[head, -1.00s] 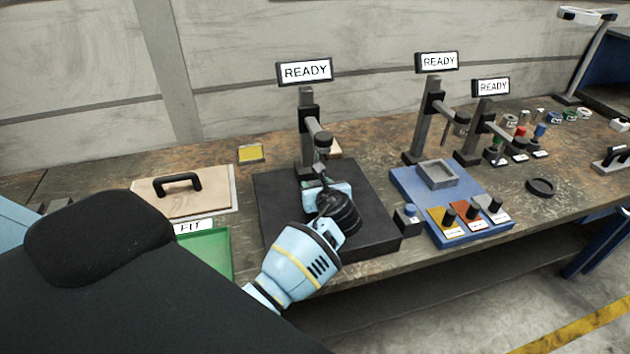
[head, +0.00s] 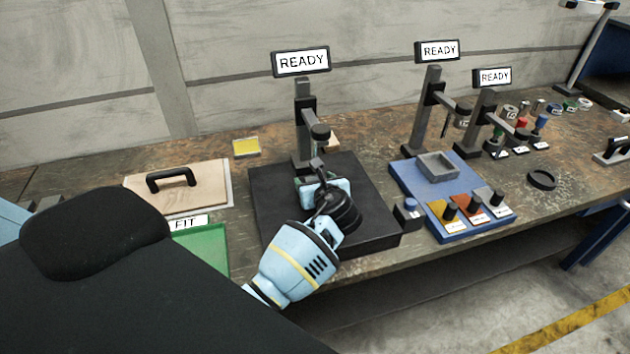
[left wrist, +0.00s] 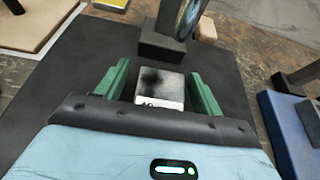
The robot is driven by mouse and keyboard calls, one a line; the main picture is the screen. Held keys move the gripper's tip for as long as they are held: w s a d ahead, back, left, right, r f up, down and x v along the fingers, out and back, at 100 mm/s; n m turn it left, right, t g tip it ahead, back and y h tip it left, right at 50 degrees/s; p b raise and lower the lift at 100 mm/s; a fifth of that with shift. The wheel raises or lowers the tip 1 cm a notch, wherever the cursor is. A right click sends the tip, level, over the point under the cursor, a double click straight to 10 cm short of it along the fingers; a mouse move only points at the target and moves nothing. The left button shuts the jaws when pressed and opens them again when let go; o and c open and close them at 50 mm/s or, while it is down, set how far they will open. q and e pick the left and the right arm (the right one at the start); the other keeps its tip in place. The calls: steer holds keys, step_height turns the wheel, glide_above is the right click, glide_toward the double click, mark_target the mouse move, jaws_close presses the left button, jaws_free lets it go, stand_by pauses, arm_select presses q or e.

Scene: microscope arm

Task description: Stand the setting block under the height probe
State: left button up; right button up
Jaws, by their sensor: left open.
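The setting block (left wrist: 160,84), a small pale-grey block with a dark smudge on top and a partly hidden number label, is between the green fingers of my left gripper (left wrist: 161,88) in the left wrist view. The fingers are open, with a narrow gap beside the block. In the head view my left gripper (head: 316,182) is low over the black plate (head: 362,198), in front of the stand, and hides the block. The height probe (head: 320,133) on the stand's arm hangs just above and behind the gripper. Its tip is hard to make out. My right gripper is not in view.
A READY sign (head: 301,62) tops the stand. A blue tray (head: 425,185) with knobs is to the right, and a small box with a blue button (head: 409,208) is by the plate. A handled board (head: 178,186) and green FIT tray (head: 200,248) are left. The plate's right side is clear.

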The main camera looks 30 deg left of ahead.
arm_select(q)
steer(key=shift+r, duration=0.1)
steer(key=p+v, duration=0.1)
steer(key=v, duration=1.1)
steer(key=shift+w, duration=0.1)
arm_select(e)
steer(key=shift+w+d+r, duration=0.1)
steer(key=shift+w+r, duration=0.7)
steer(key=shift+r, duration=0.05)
